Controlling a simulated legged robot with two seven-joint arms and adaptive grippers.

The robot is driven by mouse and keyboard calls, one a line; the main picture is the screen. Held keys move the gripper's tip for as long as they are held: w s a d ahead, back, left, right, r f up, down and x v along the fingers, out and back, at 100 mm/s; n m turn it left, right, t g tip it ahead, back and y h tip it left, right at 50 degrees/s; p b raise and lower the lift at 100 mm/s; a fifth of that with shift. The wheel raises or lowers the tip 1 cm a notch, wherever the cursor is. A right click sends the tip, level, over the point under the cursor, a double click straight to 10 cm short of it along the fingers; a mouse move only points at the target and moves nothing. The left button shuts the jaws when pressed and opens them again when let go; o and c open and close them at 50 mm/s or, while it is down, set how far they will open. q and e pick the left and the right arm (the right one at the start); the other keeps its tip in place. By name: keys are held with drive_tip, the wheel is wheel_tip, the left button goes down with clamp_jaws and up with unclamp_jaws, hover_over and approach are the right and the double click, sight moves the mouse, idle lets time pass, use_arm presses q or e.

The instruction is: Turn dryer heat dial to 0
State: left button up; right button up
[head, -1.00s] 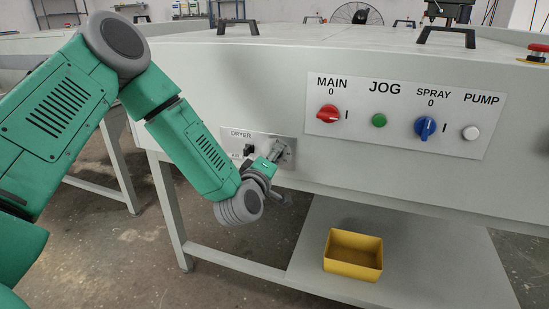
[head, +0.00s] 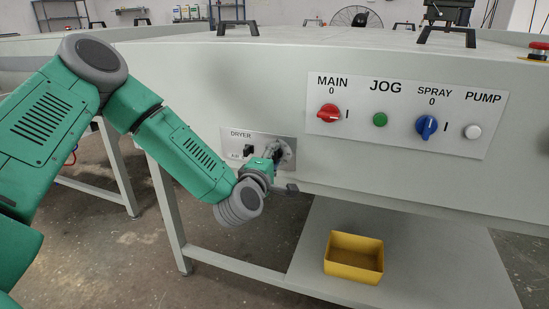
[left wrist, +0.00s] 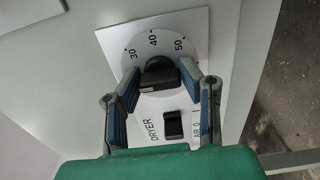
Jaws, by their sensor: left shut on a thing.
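The dryer heat dial is a black knob (left wrist: 158,75) on a round white scale in the left wrist view, with 30, 40 and 50 readable. The knob's exact setting is hard to tell. My left gripper (left wrist: 160,84) is shut on the knob, one blue-grey finger on each side. In the head view, my left gripper (head: 276,156) is at the right end of the dryer panel (head: 230,135) and hides most of the dial. My right gripper is in neither view.
A black dryer air switch (left wrist: 173,124) sits close beside the dial. Right of it in the head view is a panel with a red MAIN knob (head: 328,113), green JOG button (head: 380,120) and blue SPRAY knob (head: 426,127). A yellow bin (head: 353,258) stands below.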

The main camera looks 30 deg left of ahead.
use_arm(q)
drive_tip(key=shift+s+d+f, duration=0.1)
drive_tip(key=shift+s+f, duration=0.05)
drive_tip(key=shift+f, duration=0.3)
drive_tip(key=o, duration=1.1)
drive_tip(key=shift+r, duration=0.15)
drive_tip(key=shift+r, duration=0.1)
drive_tip(key=v, duration=1.1)
drive_tip(key=shift+s, duration=0.35)
